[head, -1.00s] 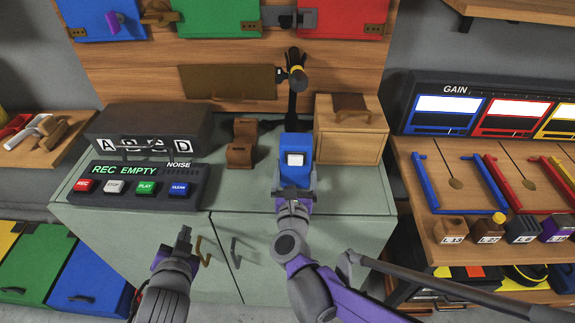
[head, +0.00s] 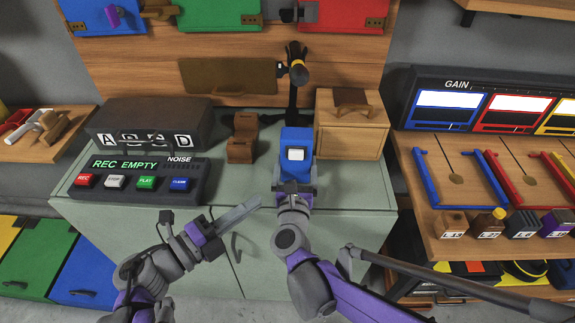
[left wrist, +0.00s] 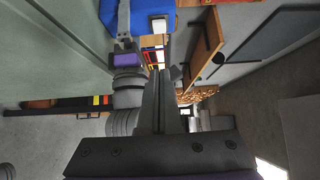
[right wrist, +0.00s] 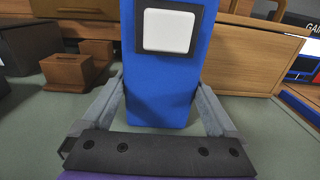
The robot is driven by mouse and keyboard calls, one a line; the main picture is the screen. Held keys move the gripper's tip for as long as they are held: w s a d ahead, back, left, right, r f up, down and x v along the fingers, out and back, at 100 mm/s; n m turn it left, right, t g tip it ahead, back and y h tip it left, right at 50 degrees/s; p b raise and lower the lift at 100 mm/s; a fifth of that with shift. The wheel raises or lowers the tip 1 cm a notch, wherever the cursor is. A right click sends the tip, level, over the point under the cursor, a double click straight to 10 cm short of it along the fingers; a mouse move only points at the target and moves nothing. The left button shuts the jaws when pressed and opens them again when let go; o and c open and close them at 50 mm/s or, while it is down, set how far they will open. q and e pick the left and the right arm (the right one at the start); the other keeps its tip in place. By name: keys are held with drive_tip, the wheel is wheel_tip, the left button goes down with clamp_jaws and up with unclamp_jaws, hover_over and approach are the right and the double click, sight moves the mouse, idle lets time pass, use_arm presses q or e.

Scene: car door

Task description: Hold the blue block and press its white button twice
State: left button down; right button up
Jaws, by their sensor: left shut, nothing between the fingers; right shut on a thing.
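The blue block (head: 296,172) stands upright at the front of the green cabinet top, with its white button (head: 295,153) facing me. My right gripper (head: 293,188) is shut on the lower part of the block; in the right wrist view its fingers lie on both sides of the block (right wrist: 168,95), below the button (right wrist: 168,31). My left gripper (head: 252,204) is shut and empty, its fingers pointing right toward the block, lower and to the left of it. In the left wrist view the block (left wrist: 150,16) and button (left wrist: 159,25) show at the top, apart from the left fingers (left wrist: 159,75).
A panel with coloured buttons (head: 135,178) lies on the left of the cabinet top (head: 235,180). Small brown blocks (head: 241,150) stand behind. A wooden box (head: 350,135) stands right of the block, and a dark post (head: 293,108) rises behind it.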

use_arm(q)
approach(302, 158)
drive_tip(key=d, duration=0.4)
drive_tip(key=shift+w+r, duration=0.1)
drive_tip(key=shift+w, duration=1.95)
